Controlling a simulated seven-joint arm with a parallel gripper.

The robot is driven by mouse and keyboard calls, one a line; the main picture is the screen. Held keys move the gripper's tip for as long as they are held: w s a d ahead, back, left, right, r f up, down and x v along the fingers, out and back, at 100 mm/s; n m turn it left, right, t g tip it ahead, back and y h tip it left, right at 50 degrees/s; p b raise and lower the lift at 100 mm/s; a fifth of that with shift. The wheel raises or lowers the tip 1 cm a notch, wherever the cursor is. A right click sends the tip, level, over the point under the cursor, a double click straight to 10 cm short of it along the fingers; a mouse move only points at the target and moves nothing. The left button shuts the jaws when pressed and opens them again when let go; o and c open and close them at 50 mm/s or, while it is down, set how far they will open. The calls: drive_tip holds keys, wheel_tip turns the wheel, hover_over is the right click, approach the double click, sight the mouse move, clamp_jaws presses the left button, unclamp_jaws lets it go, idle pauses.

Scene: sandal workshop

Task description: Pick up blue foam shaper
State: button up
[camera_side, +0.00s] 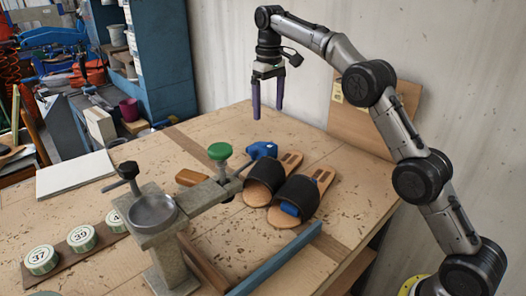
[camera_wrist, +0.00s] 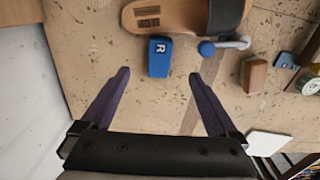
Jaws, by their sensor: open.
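A blue foam shaper (camera_side: 264,149) lies on the workbench behind the sandals in the side view. In the wrist view this blue block (camera_wrist: 160,57) carries a white letter R and lies just past the fingertips, between their lines. My gripper (camera_side: 268,112) is open and empty, pointing down above the bench over the shaper; its two purple fingers also show in the wrist view (camera_wrist: 159,75). Two black-strapped sandals lie side by side: the rear one (camera_side: 265,175) and the front one (camera_side: 300,197). A second blue piece (camera_side: 289,209) sits under the front sandal's strap.
A stone-like clamp stand (camera_side: 158,228) with a green knob (camera_side: 220,151) stands left of the sandals. A brown block (camera_wrist: 255,76) is nearby. A board (camera_side: 347,118) leans on the wall.

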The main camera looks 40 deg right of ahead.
sight(269, 146)
drive_tip(key=f, duration=1.4)
drive_tip(key=shift+s, duration=0.2)
drive_tip(key=c, duration=1.4)
